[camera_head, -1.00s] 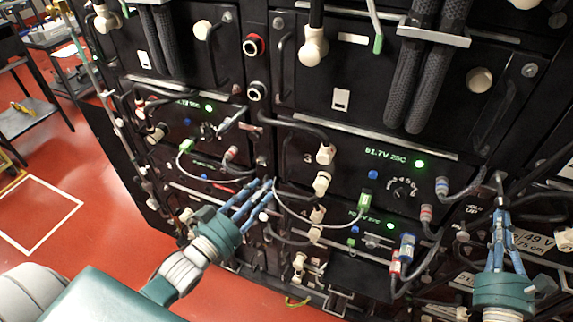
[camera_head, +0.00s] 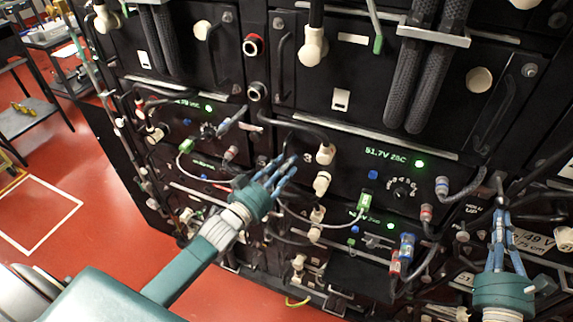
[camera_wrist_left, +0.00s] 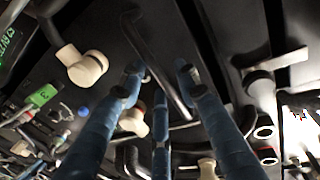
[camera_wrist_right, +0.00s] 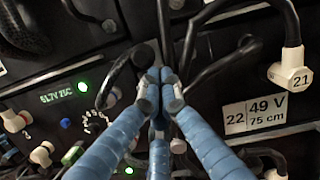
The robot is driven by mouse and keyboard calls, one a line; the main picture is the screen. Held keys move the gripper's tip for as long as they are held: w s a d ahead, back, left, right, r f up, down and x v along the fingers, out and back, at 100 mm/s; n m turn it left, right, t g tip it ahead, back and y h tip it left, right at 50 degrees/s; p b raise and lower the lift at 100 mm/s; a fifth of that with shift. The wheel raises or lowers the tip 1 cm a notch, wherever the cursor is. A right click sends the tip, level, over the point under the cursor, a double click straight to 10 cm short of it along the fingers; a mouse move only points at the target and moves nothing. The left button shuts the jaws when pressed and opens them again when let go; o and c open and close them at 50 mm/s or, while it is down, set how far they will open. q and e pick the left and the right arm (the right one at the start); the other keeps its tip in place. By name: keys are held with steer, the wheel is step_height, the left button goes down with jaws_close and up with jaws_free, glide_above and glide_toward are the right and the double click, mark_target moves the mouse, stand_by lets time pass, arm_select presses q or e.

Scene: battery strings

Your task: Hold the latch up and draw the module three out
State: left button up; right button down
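Module three (camera_head: 345,172) is a black front panel with the number 3, a green 51.7V 25C display and white connectors. My left gripper (camera_head: 280,170) is at its left end with fingers spread. In the left wrist view, a black bar handle (camera_wrist_left: 150,55) passes between those fingers (camera_wrist_left: 160,85); contact cannot be told. My right gripper (camera_head: 500,190) is at the panel's right end, beside the HOLD UP label (camera_head: 473,208). In the right wrist view its fingertips (camera_wrist_right: 160,85) are drawn together at a dark part, likely the latch, mostly hidden behind them.
Thick ribbed cables (camera_head: 415,80) hang above module three. Thin wires and red and blue plugs (camera_head: 407,248) crowd the panels below. A 49 V label (camera_wrist_right: 268,110) and a white plug marked 21 (camera_wrist_right: 290,75) are at the right.

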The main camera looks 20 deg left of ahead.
arm_select(q)
steer(key=shift+w, duration=0.3)
steer(key=shift+c, duration=0.5)
jaws_close()
steer(key=shift+s+d, duration=0.1)
